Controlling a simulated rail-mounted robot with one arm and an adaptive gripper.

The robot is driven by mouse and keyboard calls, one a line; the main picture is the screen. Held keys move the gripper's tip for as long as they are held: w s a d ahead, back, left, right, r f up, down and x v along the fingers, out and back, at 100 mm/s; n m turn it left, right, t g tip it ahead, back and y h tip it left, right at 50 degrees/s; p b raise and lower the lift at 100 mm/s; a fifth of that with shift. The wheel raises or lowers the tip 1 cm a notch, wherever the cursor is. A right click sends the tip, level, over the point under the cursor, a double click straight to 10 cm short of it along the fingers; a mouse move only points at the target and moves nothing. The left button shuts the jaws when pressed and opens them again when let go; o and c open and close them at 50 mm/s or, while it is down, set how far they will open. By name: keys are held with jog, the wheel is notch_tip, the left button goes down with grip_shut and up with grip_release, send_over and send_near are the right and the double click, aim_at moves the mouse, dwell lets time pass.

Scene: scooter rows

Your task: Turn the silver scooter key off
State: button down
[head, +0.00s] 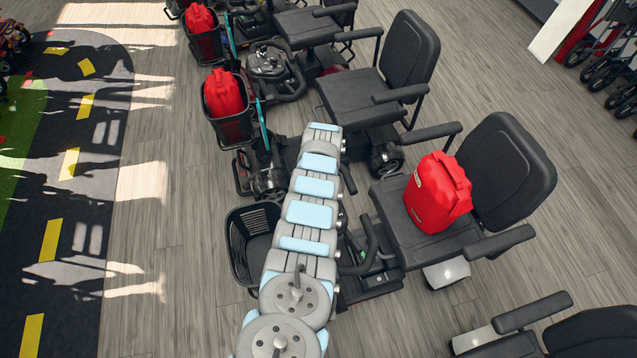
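A scooter with a silver-white rear cover (447,273) stands right of centre, with a black seat and a black front basket (236,255). My grey and pale-blue arm crosses in front of its tiller and handlebar area. Only part of a black handlebar loop (362,250) shows beside the arm. No key can be made out; the arm covers much of where the control panel would be. Another scooter with a silver-white part (478,338) is cut off at the bottom right. My gripper's fingers do not show.
Open wood floor (180,230) lies left of the baskets, beside a dark road-pattern mat (75,230).

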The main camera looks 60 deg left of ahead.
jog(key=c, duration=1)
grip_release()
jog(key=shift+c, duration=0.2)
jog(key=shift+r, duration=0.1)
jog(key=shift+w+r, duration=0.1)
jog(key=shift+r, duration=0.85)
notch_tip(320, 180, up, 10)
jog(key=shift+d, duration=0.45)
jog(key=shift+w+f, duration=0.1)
